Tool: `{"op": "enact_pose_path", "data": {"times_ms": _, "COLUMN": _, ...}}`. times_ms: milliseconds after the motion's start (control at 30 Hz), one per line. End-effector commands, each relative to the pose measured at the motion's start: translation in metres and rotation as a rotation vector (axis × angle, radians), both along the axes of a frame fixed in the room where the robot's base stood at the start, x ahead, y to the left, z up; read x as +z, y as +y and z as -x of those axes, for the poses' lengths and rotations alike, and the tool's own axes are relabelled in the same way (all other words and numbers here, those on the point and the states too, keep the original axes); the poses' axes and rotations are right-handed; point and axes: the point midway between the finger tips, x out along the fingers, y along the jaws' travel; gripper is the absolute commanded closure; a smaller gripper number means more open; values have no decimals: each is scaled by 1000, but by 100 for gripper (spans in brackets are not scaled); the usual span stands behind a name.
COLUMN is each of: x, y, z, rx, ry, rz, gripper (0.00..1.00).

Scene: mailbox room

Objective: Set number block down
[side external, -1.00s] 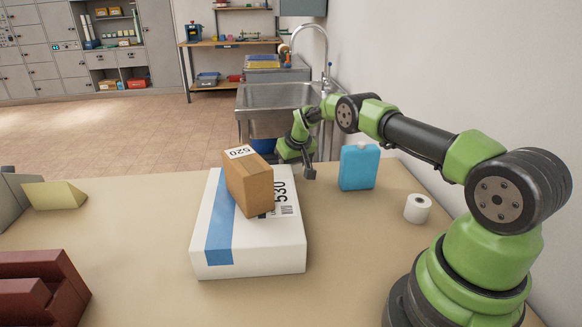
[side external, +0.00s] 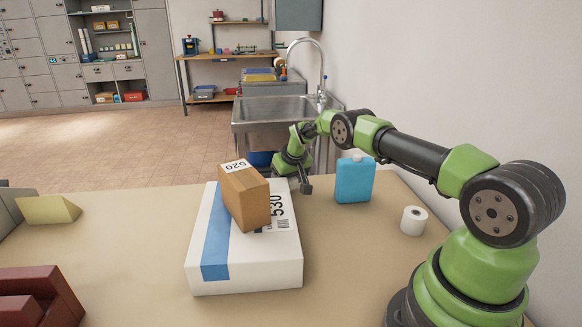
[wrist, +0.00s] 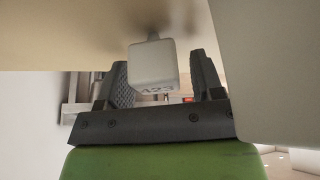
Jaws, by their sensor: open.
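The number block (wrist: 153,65), a small pale grey cube marked 423, shows in the wrist view between my gripper's two dark fingers. My gripper (wrist: 163,82) is open, with a gap on at least the right side of the block. The wrist picture looks upside down, with the tan table (wrist: 60,30) at the top and a dark shadow where the block meets or nears it. In the side view my gripper (side external: 305,188) is low over the table, just right of the white parcel. The block cannot be made out there.
A white parcel (side external: 245,272) with a blue stripe carries a brown box (side external: 247,200) marked 520. A blue bottle (side external: 355,181) and a white roll (side external: 413,221) stand right of my gripper. A yellow wedge (side external: 48,210) and dark red holder (side external: 40,295) are left.

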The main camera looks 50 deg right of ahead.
Motion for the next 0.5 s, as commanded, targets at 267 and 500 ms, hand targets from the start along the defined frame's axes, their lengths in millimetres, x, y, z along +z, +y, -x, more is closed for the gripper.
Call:
{"op": "enact_pose_path", "data": {"times_ms": 267, "x": 25, "y": 4, "z": 9, "rx": -1, "ry": 1, "rz": -1, "gripper": 39}}
{"op": "enact_pose_path", "data": {"times_ms": 500, "x": 63, "y": 10, "z": 23, "rx": -1, "ry": -2, "rz": 0, "gripper": 39}}
